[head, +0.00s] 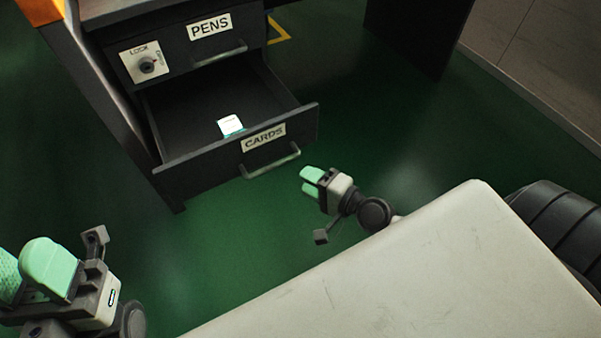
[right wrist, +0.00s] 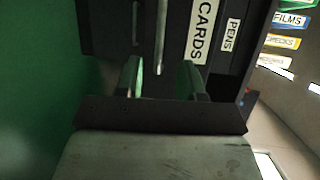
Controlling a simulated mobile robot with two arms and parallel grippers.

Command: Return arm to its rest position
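The drawer labelled CARDS (head: 215,153) is pulled out and open. A small white and teal card-like item (head: 231,125) lies inside it near the front. Its bar handle (head: 270,164) shows in the head view, and the handle (right wrist: 161,35) also shows in the right wrist view, ahead of the gap between the fingers. My right gripper (head: 308,182) has green fingertips and is just right of the handle, apart from it. In the right wrist view its fingers (right wrist: 161,80) stand apart with nothing between them. My left gripper (head: 28,273) is at the lower left, its fingers apart and empty.
The PENS drawer (head: 180,48) above is shut, with a LOCK plate (head: 146,63) beside its label. Green floor (head: 400,130) lies clear right of the cabinet. Coloured labels such as FILMS (right wrist: 288,19) show at the right in the right wrist view.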

